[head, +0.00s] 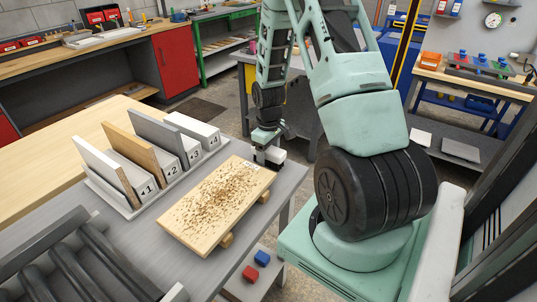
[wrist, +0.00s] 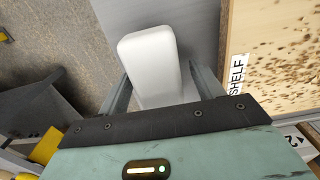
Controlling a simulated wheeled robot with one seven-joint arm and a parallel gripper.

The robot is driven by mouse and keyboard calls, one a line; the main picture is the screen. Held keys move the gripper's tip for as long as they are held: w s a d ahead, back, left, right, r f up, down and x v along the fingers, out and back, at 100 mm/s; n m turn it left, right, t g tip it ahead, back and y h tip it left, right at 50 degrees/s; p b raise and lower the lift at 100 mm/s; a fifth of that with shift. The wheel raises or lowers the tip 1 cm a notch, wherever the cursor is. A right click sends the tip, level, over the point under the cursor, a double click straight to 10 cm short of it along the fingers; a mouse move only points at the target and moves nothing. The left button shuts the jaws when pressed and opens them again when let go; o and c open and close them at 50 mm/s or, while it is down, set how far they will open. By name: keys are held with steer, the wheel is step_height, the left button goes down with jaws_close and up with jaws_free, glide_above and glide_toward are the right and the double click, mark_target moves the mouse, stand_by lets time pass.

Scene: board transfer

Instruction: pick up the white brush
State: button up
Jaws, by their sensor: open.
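The white brush (wrist: 152,58) is a pale block with rounded corners in the wrist view. It also shows in the head view (head: 275,155), small and partly hidden by my gripper (head: 266,158), near the table's far right corner. In the wrist view my gripper (wrist: 160,82) is open, with one finger on either side of the brush. I cannot tell whether the fingers touch it. The brush's near end is hidden behind the gripper body.
A wooden board (head: 218,205) strewn with brown chips lies on the grey table (head: 150,238), close beside my gripper. Its label reads SHELF in the wrist view. A rack (head: 130,207) with upright boards stands to the left.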

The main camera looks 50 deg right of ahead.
steer(key=c, duration=1.2)
step_height(320, 180, up, 10)
steer(key=shift+f+b, duration=0.1)
steer(key=shift+b, duration=0.5)
steer(key=o, duration=0.4)
steer(key=shift+c, duration=0.8)
